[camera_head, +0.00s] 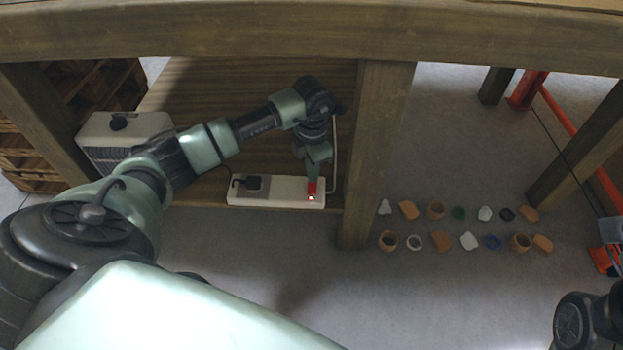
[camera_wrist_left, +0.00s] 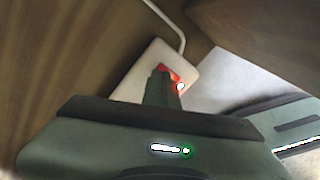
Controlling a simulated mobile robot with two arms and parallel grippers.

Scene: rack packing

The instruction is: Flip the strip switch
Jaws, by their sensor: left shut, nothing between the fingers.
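A white power strip (camera_head: 282,191) lies on a low wooden shelf under the table, with a black plug (camera_head: 252,184) in its left part. Its red switch (camera_head: 312,188) is at the right end, with a small bright light beside it. My left gripper (camera_head: 314,178) is shut and empty, pointing down with its tips at the red switch. In the left wrist view the shut fingers (camera_wrist_left: 162,85) cover part of the red switch (camera_wrist_left: 169,73), and a lit spot shows next to it. I cannot tell whether they press it.
A wooden table leg (camera_head: 375,150) stands just right of the strip, and the tabletop beam (camera_head: 300,35) runs above my arm. A grey-white box (camera_head: 122,140) sits at the left. Several small blocks and rings lie on the floor at the right.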

